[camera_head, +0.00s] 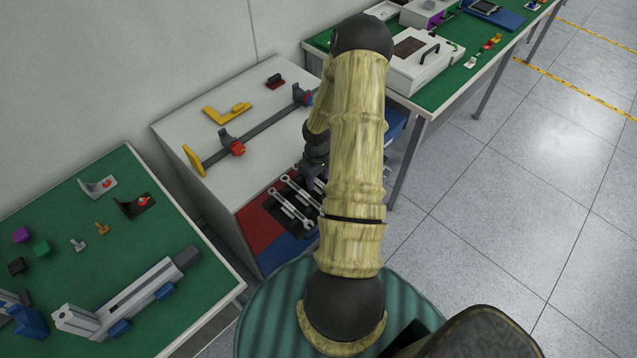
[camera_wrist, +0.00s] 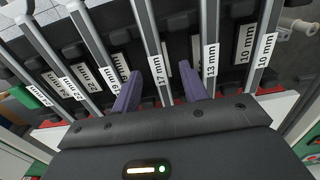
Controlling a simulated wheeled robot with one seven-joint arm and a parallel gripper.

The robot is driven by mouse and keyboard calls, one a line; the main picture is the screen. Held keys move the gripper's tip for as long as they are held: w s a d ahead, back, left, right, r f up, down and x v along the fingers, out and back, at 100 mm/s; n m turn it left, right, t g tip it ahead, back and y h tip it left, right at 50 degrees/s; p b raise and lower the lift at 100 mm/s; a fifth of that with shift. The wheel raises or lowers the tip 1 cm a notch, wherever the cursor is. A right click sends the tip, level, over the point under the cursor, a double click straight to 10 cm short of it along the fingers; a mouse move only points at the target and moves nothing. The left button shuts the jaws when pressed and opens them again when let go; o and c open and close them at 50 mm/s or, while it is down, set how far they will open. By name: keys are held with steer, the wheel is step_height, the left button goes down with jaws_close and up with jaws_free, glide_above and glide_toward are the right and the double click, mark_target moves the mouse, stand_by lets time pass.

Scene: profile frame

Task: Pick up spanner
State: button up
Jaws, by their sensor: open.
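My gripper (camera_wrist: 160,70) is open, with two purple fingers pointing at the row. The spanner labelled 17 mm (camera_wrist: 147,32) passes between the fingers in the picture; I cannot tell whether they touch it. The 13 mm spanner (camera_wrist: 210,25) is just right of the right finger. The head view does not show my fingers clearly.
The white cabinet top (camera_head: 180,130) holds a bar clamp (camera_head: 262,125) and a yellow square (camera_head: 226,112) behind the rack. A green bench (camera_head: 60,195) with loose parts stands left. Another green bench (camera_head: 450,95) with a white case (camera_head: 425,62) is at the upper right. Floor at right is clear.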

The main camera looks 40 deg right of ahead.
mark_target(317, 181)
jaws_close()
stand_by(0.4)
step_height(317, 181, up, 10)
steer(key=shift+b, duration=0.3)
stand_by(0.6)
step_height(317, 181, up, 3)
steer(key=p, duration=0.3)
